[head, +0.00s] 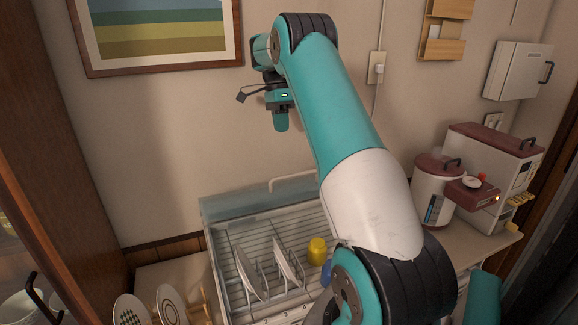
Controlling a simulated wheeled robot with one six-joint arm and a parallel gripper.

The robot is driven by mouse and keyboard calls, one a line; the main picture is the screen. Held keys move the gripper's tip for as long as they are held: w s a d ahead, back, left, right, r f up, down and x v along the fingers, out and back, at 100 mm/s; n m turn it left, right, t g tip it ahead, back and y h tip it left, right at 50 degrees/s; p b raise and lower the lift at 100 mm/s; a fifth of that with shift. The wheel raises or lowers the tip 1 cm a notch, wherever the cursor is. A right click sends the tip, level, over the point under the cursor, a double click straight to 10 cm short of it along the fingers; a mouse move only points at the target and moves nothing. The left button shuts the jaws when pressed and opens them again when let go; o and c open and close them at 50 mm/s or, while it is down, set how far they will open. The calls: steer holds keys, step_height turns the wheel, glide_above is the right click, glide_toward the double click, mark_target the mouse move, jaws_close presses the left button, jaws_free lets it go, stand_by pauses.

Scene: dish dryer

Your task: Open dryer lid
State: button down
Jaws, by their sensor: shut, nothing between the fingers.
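The dish dryer (213,262) stands on the counter at the lower middle in the head view. Its rack is in plain sight, with plates (246,270) upright in it and a yellow cup (317,250). A see-through lid panel (235,205) with a pale bar handle (290,179) stands along the dryer's back edge, and the rack is uncovered from above. My arm hides the dryer's right part. My gripper (281,122) is shut and empty, pointing down, well above the dryer and apart from the lid.
Patterned plates (172,304) stand in a holder left of the dryer. A white and maroon pot (434,188) and a boxy appliance (490,165) stand at right. A brown cabinet (60,130) bounds the left. A framed picture (160,35) hangs on the wall.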

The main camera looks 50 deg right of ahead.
steer(key=b, duration=1)
glide_toward(295, 191)
steer(key=w+d+f, duration=0.2)
steer(key=w, duration=0.1)
steer(key=w+d+f, duration=0.1)
steer(key=w, duration=0.1)
steer(key=shift+s+a+f, duration=0.1)
steer(key=shift+s+a, duration=0.05)
steer(key=shift+s, duration=0.15)
steer(key=shift+s+a, duration=0.3)
steer(key=shift+s, duration=0.2)
steer(key=shift+s+a, duration=0.3)
steer(key=shift+s, duration=0.15)
steer(key=shift+s+a+f, duration=0.2)
steer(key=shift+s+a, duration=0.1)
steer(key=shift+s, duration=0.15)
steer(key=s+a+b, duration=0.2)
steer(key=s, duration=0.1)
steer(key=shift+s, duration=0.3)
steer(key=shift+s+a+r, duration=0.1)
steer(key=shift+a, duration=0.05)
